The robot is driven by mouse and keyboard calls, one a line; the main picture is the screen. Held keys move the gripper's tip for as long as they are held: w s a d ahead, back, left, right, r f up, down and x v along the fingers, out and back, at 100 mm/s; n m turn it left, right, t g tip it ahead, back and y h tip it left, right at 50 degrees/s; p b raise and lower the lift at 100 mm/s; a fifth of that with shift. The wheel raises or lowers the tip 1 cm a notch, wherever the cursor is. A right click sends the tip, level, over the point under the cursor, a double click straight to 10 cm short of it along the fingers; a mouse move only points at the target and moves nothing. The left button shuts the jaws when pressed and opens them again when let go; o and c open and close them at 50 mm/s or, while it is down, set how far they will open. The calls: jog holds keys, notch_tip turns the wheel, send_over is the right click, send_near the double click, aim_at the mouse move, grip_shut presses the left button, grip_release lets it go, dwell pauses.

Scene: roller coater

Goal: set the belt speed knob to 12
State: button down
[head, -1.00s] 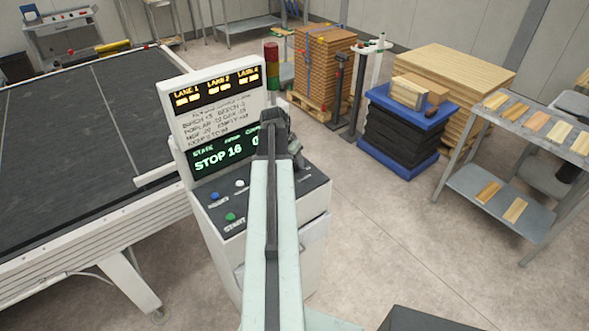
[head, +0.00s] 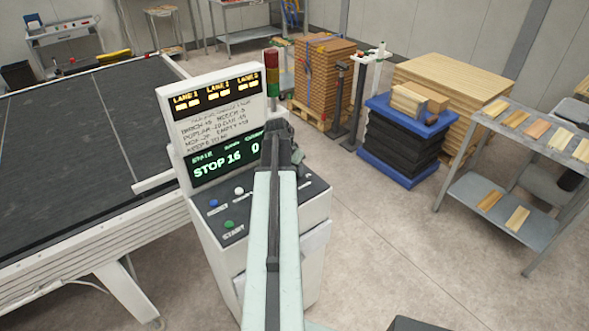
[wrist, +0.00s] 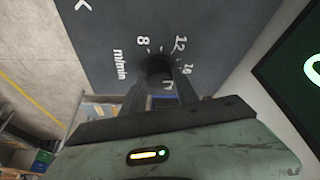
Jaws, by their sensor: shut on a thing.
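The belt speed knob (wrist: 160,66) is a dark round knob on the grey sloping panel in the wrist view. White marks around it read 8, 12 and what looks like 16, with "m/min" beside them. My gripper (wrist: 160,88) is shut on the knob, one finger on each side. The knob's pointer is hidden, so its exact setting on the scale cannot be read. In the head view my gripper (head: 280,150) is at the panel's far right, and my arm hides the knob. The green display (head: 225,161) reads STOP, 16 and 0.
Blue, white and green buttons (head: 229,224) sit on the panel left of my arm. A lane and notes board (head: 220,110) stands behind it, with a signal tower (head: 271,75) beside it. The belt table (head: 90,160) is at left. Open floor (head: 380,240) lies to the right.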

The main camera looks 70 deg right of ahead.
jog(key=n+t, duration=0.1)
jog(key=n, duration=0.2)
jog(key=n+t, duration=0.1)
jog(key=n, duration=0.1)
jog(key=shift+s+n, duration=0.2)
jog(key=shift+n, duration=0.2)
jog(key=n+t, duration=0.1)
jog(key=n, duration=0.1)
jog(key=n+y, duration=0.1)
jog(key=n, duration=0.1)
jog(key=shift+s+n+t, duration=0.1)
jog(key=shift+n+t, duration=0.3)
jog(key=c, duration=0.9)
grip_release()
jog(key=shift+c, duration=0.2)
jog(key=p+v, duration=0.7)
jog(key=shift+s+r, duration=0.15)
jog(key=shift+r, duration=0.2)
